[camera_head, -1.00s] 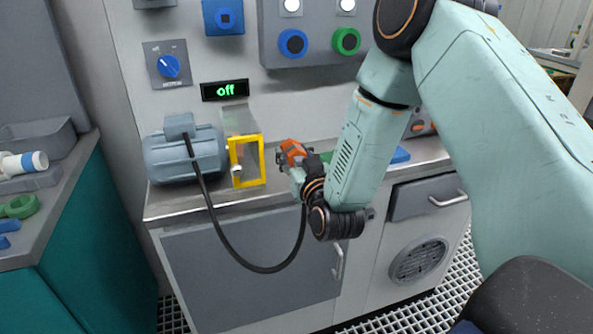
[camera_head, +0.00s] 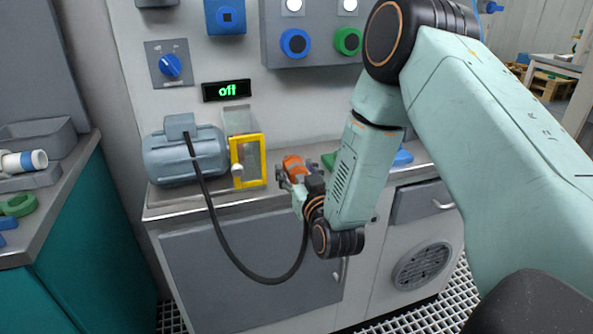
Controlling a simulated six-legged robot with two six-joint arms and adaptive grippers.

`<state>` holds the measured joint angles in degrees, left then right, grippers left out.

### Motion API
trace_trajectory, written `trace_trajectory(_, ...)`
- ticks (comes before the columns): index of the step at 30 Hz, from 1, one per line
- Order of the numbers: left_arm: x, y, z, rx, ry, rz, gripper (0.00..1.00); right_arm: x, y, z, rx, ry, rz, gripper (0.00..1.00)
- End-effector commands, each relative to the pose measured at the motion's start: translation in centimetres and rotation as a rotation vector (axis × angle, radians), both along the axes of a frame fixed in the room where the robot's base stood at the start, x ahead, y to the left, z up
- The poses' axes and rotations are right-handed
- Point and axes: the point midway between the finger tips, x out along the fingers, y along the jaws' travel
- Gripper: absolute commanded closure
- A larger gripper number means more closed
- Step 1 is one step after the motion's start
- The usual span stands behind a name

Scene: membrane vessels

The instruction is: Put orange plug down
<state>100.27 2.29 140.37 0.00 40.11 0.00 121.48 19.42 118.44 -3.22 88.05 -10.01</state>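The orange plug (camera_head: 294,164) is at my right gripper (camera_head: 287,177), just right of the yellow-framed box and above the steel counter (camera_head: 240,200). The fingers appear closed around the plug, though the gripper hides part of it. I cannot tell whether the plug touches the counter. A black cable (camera_head: 240,258) runs from the grey motor (camera_head: 185,160), hangs in a loop in front of the cabinet and rises behind my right wrist. My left gripper is out of view.
A yellow-framed box (camera_head: 261,150) stands beside the motor. A green thing (camera_head: 329,160) and a blue thing (camera_head: 403,157) lie on the counter, partly behind my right arm. A display (camera_head: 226,90) on the wall reads "off". A teal side bench (camera_head: 75,240) stands at left.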

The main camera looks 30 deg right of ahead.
Motion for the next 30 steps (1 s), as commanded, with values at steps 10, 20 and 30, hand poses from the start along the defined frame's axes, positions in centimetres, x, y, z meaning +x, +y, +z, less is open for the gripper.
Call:
trace_trajectory(10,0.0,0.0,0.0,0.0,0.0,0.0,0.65,0.0,0.0,0.0,0.0,0.0,0.0,0.31)
trace_trajectory(20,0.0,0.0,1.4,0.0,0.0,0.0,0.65,-2.8,0.7,0.9,0.002,0.005,0.0,0.31)
trace_trajectory(30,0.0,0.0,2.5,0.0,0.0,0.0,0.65,-9.4,2.2,0.8,0.001,0.005,0.0,0.31)
